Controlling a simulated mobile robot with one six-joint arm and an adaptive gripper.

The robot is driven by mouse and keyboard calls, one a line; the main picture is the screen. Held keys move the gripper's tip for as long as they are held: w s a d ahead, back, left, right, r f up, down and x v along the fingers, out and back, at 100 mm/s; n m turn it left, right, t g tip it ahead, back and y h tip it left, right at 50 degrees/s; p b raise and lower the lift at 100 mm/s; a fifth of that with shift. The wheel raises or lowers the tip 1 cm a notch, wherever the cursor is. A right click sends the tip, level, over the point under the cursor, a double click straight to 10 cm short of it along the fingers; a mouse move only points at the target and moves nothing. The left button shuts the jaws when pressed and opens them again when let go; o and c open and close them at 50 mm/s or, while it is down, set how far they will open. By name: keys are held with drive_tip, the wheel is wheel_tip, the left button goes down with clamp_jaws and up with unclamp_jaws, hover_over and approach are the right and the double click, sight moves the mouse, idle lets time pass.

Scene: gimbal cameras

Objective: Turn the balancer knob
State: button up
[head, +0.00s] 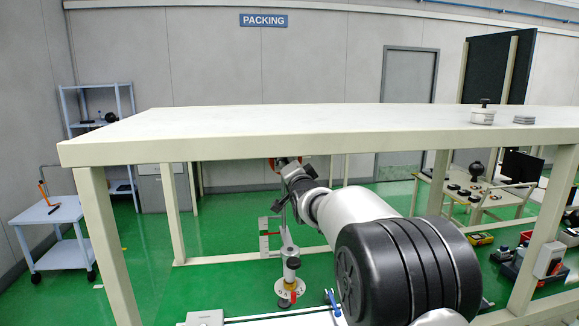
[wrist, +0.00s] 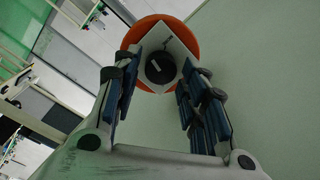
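The balancer knob (wrist: 160,67) is a round black knob with a pale mark. It sits on a white square plate (wrist: 176,38) over an orange disc (wrist: 132,37) in the wrist view. My gripper (wrist: 159,78) is open, with one blue-padded finger to the left and one to the right of the knob. Gaps show between the fingers and the knob, and how far off in depth they are I cannot tell. In the head view my gripper (head: 284,163) is below the table's front edge, with a bit of orange at it. The knob itself is hidden there.
A long pale table (head: 300,121) stands over my arm, its legs on both sides. A white round pot (head: 482,116) and grey discs (head: 524,119) sit on its top right. A cart (head: 52,212) stands left.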

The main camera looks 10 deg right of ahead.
drive_tip(key=shift+o, duration=0.7)
drive_tip(key=s, duration=1.2)
drive_tip(key=shift+f, duration=0.15)
drive_tip(key=shift+d, duration=0.1)
drive_tip(key=s+f+n+g, duration=0.3)
drive_tip(key=s+f, duration=0.3)
drive_tip(key=s, duration=0.9)
drive_tip(key=s+f+n+g, duration=0.4)
drive_tip(key=s+f+g, duration=0.2)
drive_tip(key=s, duration=0.9)
drive_tip(key=s+f+n+g, duration=0.4)
drive_tip(key=s+f, duration=0.2)
drive_tip(key=s, duration=0.9)
drive_tip(key=shift+a+f+g, duration=0.15)
drive_tip(key=shift+a+g, duration=0.05)
drive_tip(key=shift+g, duration=0.1)
